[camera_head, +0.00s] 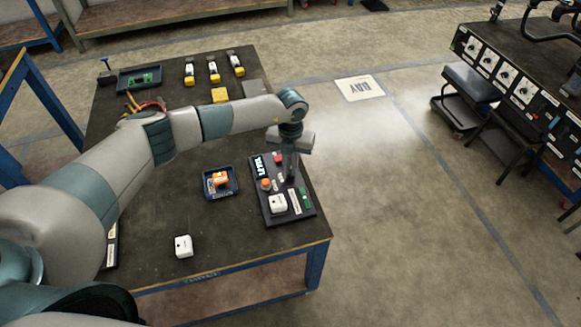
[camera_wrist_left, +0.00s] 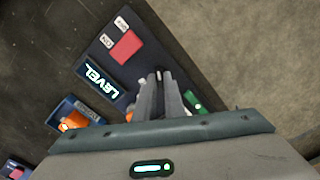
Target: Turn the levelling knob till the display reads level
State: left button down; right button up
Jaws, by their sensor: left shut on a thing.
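A dark control panel (camera_head: 308,211) lies near the right edge of the workbench. Its display (camera_head: 259,166) shows the lit word LEVEL, and the display is also readable in the left wrist view (camera_wrist_left: 102,83). My left gripper (camera_head: 290,179) points down onto the panel, to the right of the display. In the left wrist view its fingers (camera_wrist_left: 158,80) are close together over the panel. They are shut on the levelling knob, which the fingers almost wholly hide. My right gripper is in neither view.
The panel also carries a red block (camera_wrist_left: 126,46), an orange button (camera_head: 266,184), a white box (camera_head: 278,203) and a green part (camera_head: 305,197). A blue tray (camera_head: 233,193) with an orange item stands left of it. A white cube (camera_head: 183,246) sits near the front.

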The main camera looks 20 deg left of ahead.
aim_at(290, 169)
pick_arm(q)
jog(key=c, duration=1.8)
grip_release()
jog(key=shift+c, duration=0.2)
